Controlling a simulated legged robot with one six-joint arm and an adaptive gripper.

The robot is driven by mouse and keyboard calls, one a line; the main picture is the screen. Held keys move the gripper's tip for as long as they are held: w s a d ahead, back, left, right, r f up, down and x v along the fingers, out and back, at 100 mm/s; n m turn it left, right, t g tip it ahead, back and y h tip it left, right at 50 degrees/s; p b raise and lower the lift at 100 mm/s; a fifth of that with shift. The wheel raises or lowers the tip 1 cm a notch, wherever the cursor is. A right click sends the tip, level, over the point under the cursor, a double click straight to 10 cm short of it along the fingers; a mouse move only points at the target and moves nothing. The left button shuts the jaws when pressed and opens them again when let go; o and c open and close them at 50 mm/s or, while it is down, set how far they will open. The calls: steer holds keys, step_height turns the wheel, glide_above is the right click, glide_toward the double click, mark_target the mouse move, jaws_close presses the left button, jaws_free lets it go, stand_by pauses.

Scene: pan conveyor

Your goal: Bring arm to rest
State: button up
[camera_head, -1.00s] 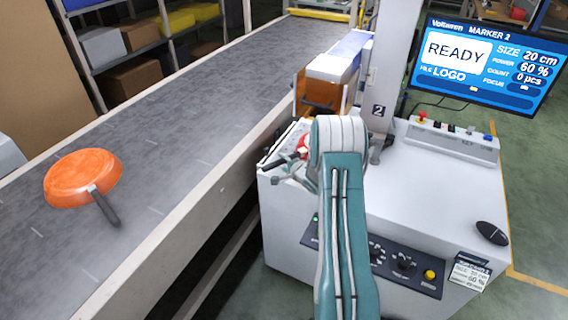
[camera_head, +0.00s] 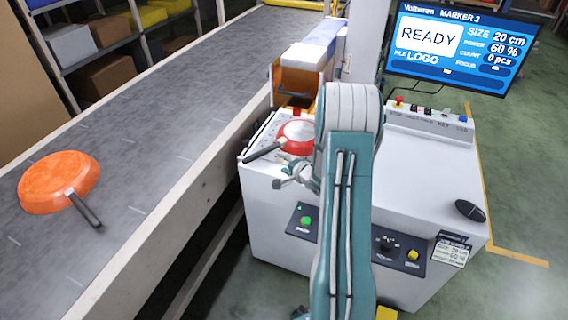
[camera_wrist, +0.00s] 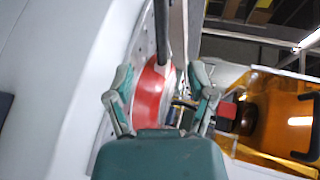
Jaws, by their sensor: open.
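My gripper (camera_head: 292,174) is open and empty, held in front of the marking machine's (camera_head: 262,188) work surface. In the wrist view its two fingers (camera_wrist: 162,85) are spread wide, with a red pan (camera_wrist: 152,92) beyond them. The same red pan (camera_head: 298,134) lies on the machine's left end, its dark handle pointing down-left. In the head view my gripper is below the pan and appears apart from it. My arm hides part of the machine's front and the pan's right edge.
An orange pan (camera_head: 58,182) lies on the grey conveyor (camera_head: 150,130) at left. An orange see-through guard (camera_head: 297,82) stands behind the red pan. A screen (camera_head: 462,47) reading READY is at upper right. Green floor (camera_head: 520,200) is clear at right.

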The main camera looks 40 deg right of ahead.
steer(key=s+a+r+n+g+h, duration=0.2)
steer(key=a+r+n, duration=0.3)
steer(key=r, duration=0.5)
steer(key=s+a+r+n+g+h, duration=0.2)
steer(key=a+r+n, duration=0.1)
steer(key=a+r, duration=0.55)
steer(key=s+a+r+n+g+y, duration=0.1)
steer(key=s+a+r+n, duration=0.1)
steer(key=s+a, duration=0.3)
steer(key=s+a+r+n+g+y, duration=0.1)
steer(key=s+a+n, duration=0.3)
steer(key=s, duration=0.6)
steer(key=s+a+r+n+g+y, duration=0.2)
steer(key=s+a+r+n, duration=0.1)
steer(key=s+a, duration=0.4)
steer(key=shift+s+r+n, duration=0.3)
steer(key=shift+s, duration=0.35)
